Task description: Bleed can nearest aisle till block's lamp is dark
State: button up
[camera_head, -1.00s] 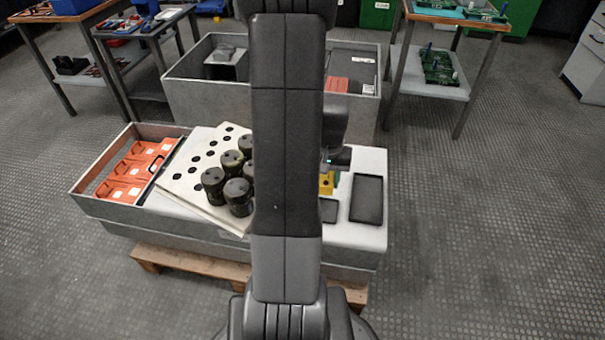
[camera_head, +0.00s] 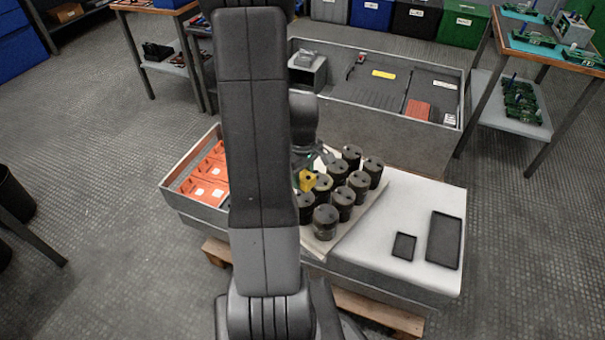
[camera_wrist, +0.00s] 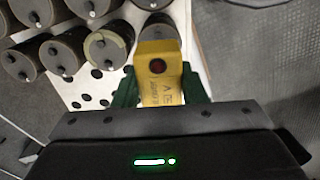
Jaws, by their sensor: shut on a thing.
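My gripper (camera_wrist: 160,90), with green fingers, is shut on a yellow block (camera_wrist: 158,76) with black lettering. Its round lamp (camera_wrist: 156,66) looks dark red with no clear glow. In the head view the yellow block (camera_head: 307,180) is at the left side of the cans, partly behind my arm. The dark cylindrical cans (camera_head: 326,222) stand upright in rows on a pale board. In the wrist view one can (camera_wrist: 152,34) is directly beyond the block's end. I cannot tell whether they touch. A neighbouring can (camera_wrist: 104,48) has a pale greenish ring on top.
The pale board (camera_head: 350,228) has dark round holes. An orange-filled tray (camera_head: 205,180) lies left. Two black trays, one small (camera_head: 404,246) and one large (camera_head: 444,240), lie right on the white top. A grey bin (camera_head: 400,128) stands behind. Floor at right is clear.

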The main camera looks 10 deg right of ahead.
jog(key=shift+d+f+b, duration=0.1)
jog(key=shift+f+b, duration=1.5)
jog(key=shift+f, duration=0.6)
jog(key=shift+f+b, duration=0.6)
jog(key=shift+f, duration=0.15)
jog(key=o, duration=1.1)
jog(key=shift+o, duration=0.2)
notch_tip(320, 180, up, 14)
jog(key=p, duration=0.3)
jog(key=shift+f+p, duration=0.1)
jog(key=shift+p, duration=0.25)
jog(key=shift+f, duration=0.1)
